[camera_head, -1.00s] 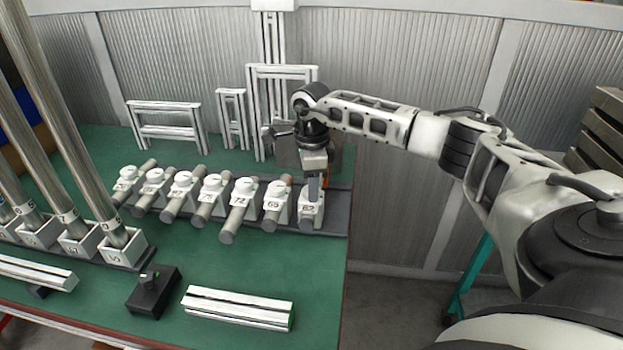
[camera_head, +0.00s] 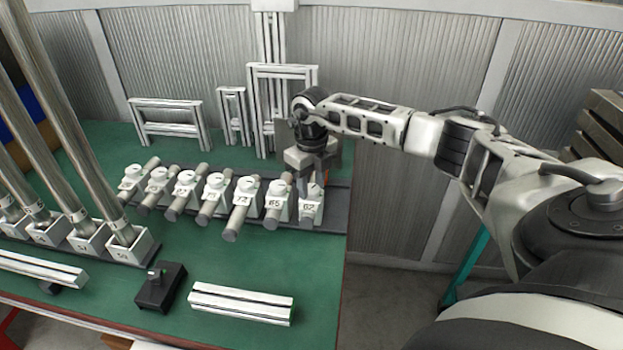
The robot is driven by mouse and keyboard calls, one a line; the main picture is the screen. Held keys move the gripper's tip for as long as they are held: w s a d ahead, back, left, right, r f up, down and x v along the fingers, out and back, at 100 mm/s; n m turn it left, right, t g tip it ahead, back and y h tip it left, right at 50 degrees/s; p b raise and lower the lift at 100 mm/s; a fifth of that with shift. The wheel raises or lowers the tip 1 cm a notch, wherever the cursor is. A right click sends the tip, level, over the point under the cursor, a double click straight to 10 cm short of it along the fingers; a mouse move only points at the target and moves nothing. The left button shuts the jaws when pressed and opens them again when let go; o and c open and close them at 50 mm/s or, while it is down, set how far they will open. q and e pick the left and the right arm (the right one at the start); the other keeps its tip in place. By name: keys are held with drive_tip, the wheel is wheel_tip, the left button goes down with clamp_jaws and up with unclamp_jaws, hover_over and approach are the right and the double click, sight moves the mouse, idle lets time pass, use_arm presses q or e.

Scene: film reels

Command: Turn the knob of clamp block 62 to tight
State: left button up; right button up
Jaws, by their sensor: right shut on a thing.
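Clamp block 62 (camera_head: 309,211) is the white block at the right end of the row on the dark rail. My right gripper (camera_head: 312,184) points down over it and is shut on its knob. The fingers hide most of the knob, so its mark cannot be read. My left gripper is not in view.
Clamp block 65 (camera_head: 274,204) stands close on the left, with several more blocks and grey rods beyond it. White frames (camera_head: 168,120) stand at the back. A black block (camera_head: 160,288) and a white profile (camera_head: 241,303) lie in front. Tall metal tubes (camera_head: 66,150) rise at the left.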

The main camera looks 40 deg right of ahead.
drive_tip(key=m+p, duration=0.1)
drive_tip(key=m, duration=0.2)
drive_tip(key=shift+r+m, duration=0.15)
drive_tip(key=shift+m, duration=0.25)
drive_tip(key=m+p, duration=0.1)
drive_tip(key=m, duration=0.2)
drive_tip(key=shift+m+p, duration=0.3)
drive_tip(key=shift+p, duration=0.1)
drive_tip(key=m+p, duration=0.1)
drive_tip(key=m, duration=0.3)
drive_tip(key=shift+p, duration=0.3)
drive_tip(key=shift+m, duration=0.6)
use_arm(q)
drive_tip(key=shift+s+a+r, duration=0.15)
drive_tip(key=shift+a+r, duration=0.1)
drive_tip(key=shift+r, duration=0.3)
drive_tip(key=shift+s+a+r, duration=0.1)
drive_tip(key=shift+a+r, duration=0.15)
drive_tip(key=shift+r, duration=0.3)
drive_tip(key=shift+p, duration=0.3)
use_arm(e)
drive_tip(key=shift+w+m, duration=0.1)
drive_tip(key=shift+m, duration=0.2)
drive_tip(key=o, duration=1)
